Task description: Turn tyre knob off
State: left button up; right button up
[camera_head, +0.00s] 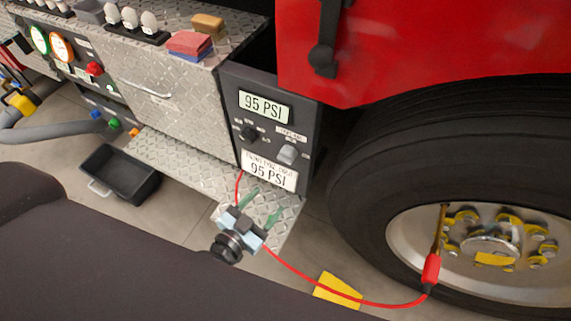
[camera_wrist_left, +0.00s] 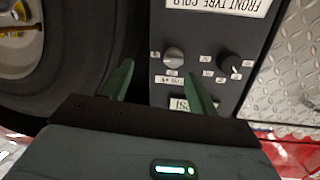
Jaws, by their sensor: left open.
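A dark control panel (camera_head: 229,88) stands left of the truck tyre, with two displays reading 95 PSI. It carries a black knob (camera_head: 249,132) on the left and a silver-grey knob (camera_head: 288,153) on the right; their small labels are too blurred to read. My left gripper (camera_head: 266,199) is open and empty, in front of the panel's lower part, apart from both knobs. In the left wrist view the panel is upside down; the silver knob (camera_wrist_left: 174,57) shows between and beyond the green fingers (camera_wrist_left: 159,76), and the black knob (camera_wrist_left: 231,63) lies to the right. My right gripper is out of view.
A red hose (camera_head: 330,293) runs from near the panel to the valve on the wheel (camera_head: 400,235). A yellow chock (camera_head: 338,290) lies on the floor. A diamond-plate step (camera_head: 185,165), a black bin (camera_head: 118,172) and the red truck body (camera_head: 420,45) surround the panel.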

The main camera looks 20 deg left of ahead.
pick_arm(q)
jog(key=t+b, duration=0.1)
jog(key=b, duration=0.1)
send_near(283, 161)
jog(key=w+d+f, duration=0.1)
jog(key=w, duration=0.1)
jog(key=shift+t+y, duration=0.3)
jog(key=shift+y, duration=0.1)
jog(key=shift+x, duration=4)
jog(key=shift+a+r, duration=0.15)
jog(key=c, duration=0.9)
